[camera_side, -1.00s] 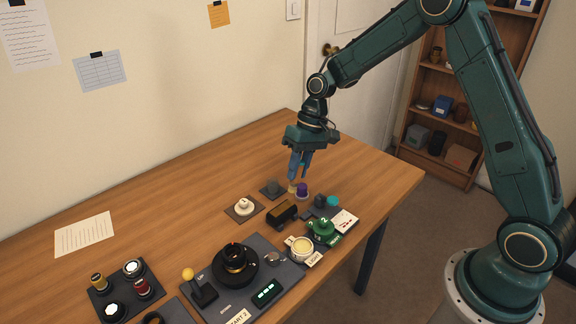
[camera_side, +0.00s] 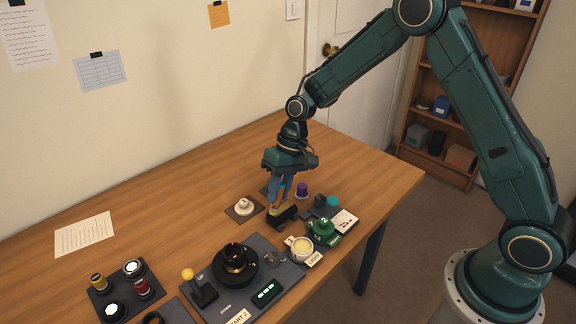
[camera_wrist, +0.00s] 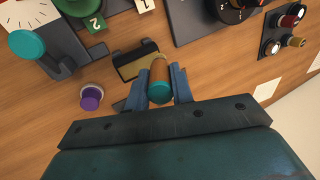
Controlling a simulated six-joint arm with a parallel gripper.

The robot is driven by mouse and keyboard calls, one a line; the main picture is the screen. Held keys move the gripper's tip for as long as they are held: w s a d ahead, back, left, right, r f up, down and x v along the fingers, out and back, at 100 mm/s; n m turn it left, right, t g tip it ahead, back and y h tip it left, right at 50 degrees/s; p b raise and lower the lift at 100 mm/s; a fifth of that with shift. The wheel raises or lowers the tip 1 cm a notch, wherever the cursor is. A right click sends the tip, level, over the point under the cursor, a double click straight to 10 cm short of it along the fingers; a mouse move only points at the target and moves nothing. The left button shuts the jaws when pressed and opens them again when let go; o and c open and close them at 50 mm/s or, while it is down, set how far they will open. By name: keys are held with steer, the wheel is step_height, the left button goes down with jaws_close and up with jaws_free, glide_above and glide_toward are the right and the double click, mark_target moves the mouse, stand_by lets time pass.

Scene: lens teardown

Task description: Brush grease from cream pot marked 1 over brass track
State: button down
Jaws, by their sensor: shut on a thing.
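My gripper (camera_side: 279,201) is shut on a brush (camera_wrist: 160,82) with a brown handle and a teal end. In the wrist view the brush stands between both fingers; its tip is hidden. The gripper is above or just behind a dark box with a tan top (camera_wrist: 135,60); I cannot tell if the brush touches it. The cream pot (camera_side: 302,248) stands right of the lens, beside a card that looks marked 1 (camera_wrist: 145,5). The green pot marked 2 (camera_side: 323,230) is beside it.
A purple-capped jar (camera_side: 302,190) and a teal-topped item (camera_side: 333,201) stand right of my gripper. A white part on a small pad (camera_side: 244,207) lies left. A yellow-knobbed lever (camera_side: 188,274) stands left of the lens. The back of the table is clear.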

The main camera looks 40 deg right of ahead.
steer(key=shift+a, duration=0.25)
steer(key=shift+d, duration=3.55)
step_height(320, 180, up, 8)
steer(key=shift+f, duration=0.4)
steer(key=shift+r, duration=0.1)
steer(key=shift+r, duration=0.3)
steer(key=shift+f, duration=0.1)
